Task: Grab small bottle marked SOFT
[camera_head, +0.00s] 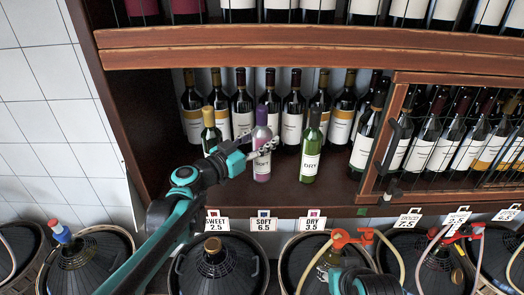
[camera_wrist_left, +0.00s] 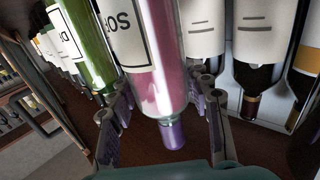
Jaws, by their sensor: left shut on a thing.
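The small bottle marked SOFT (camera_head: 262,160) has purple-pink glass, a purple cap and a white label. It stands upright at the front of the middle shelf, with no visible gap beneath it. My left gripper (camera_head: 267,149) is shut on it, with its fingers around the upper body. In the left wrist view the SOFT bottle (camera_wrist_left: 158,60) appears upside down between the fingers of my left gripper (camera_wrist_left: 162,118), and its label is partly cut off. My right arm shows only at the bottom edge of the head view; its fingers cannot be made out.
A green bottle marked DRY (camera_head: 310,155) stands close to the right. A dark green bottle (camera_head: 210,132) with a yellow cap stands to the left. Several wine bottles (camera_head: 292,110) line the back. Demijohns (camera_head: 218,265) with taps and price tags stand below the shelf.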

